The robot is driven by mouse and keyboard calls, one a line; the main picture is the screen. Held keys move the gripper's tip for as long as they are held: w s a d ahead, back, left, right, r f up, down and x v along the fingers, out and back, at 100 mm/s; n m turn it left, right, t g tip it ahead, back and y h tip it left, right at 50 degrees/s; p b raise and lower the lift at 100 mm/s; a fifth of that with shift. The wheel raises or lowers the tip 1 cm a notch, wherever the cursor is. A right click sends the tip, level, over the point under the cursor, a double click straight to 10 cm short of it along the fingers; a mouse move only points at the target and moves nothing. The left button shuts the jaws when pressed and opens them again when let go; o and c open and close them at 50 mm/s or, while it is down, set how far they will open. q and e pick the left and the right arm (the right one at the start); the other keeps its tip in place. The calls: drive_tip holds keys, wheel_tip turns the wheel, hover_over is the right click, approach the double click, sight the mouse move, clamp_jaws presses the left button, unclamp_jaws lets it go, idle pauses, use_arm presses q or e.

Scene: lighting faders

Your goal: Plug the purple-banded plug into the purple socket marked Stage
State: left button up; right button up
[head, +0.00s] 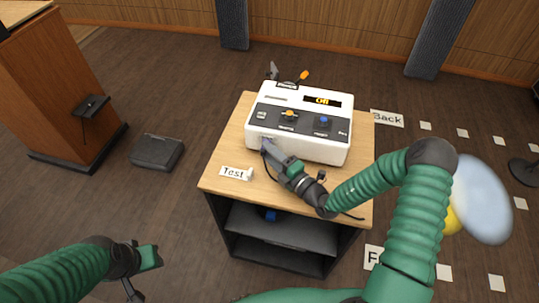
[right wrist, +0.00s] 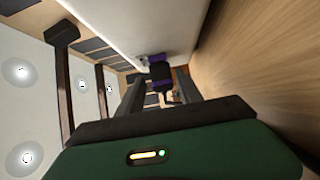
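The white console (head: 298,145) stands on the wooden table. My right gripper (head: 268,148) is at the left part of its front face. In the right wrist view, a dark plug with a purple band (right wrist: 160,74) is between the fingertips of my right gripper (right wrist: 161,80), which look shut on it. A purple patch (head: 265,140) shows at the console face by the fingertips; I cannot tell if it is socket or band, or whether the plug is seated. The Stage mark is not readable. My left gripper (head: 142,272) is low at the left, away from the table; its opening is unclear.
A card reading Test (head: 236,173) lies at the table's left front. A small dark object (head: 321,175) and a black cable lie on the table's right. The console top has a display reading Off (head: 321,100). A blue item (head: 270,215) is on the shelf below.

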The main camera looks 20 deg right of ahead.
drive_tip(key=shift+o, duration=1.2)
drive_tip(key=shift+f, duration=0.1)
drive_tip(key=shift+s, duration=0.2)
